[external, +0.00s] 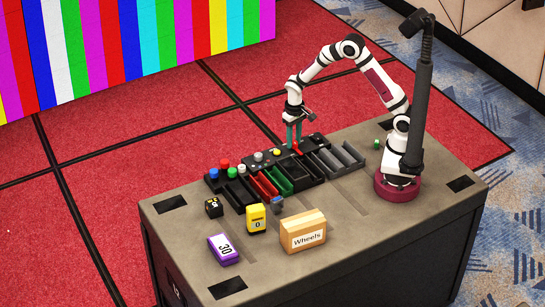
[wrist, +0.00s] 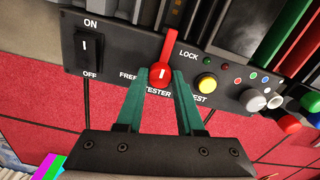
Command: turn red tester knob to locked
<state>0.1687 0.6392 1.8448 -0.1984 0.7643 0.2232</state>
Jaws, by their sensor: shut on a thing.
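The red tester knob (wrist: 160,76) sits on a black panel (wrist: 130,30) in the wrist view. Its long red lever points up and slightly right in that picture. The word FREE is at its lower left and LOCK at its upper right. My gripper (wrist: 161,77) has green fingers on either side of the knob and is shut on it. In the external view my gripper (external: 294,127) reaches down to the panel, with the red knob (external: 296,148) showing at its fingertips. The fingers partly hide the knob's sides and the panel lettering.
A yellow button (wrist: 207,84) is close right of the knob, and an ON/OFF switch (wrist: 89,46) is at left. Coloured bins (external: 263,186) stand beside the panel. A Wheels box (external: 303,231), yellow item (external: 256,218) and purple item (external: 223,249) stand on the table.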

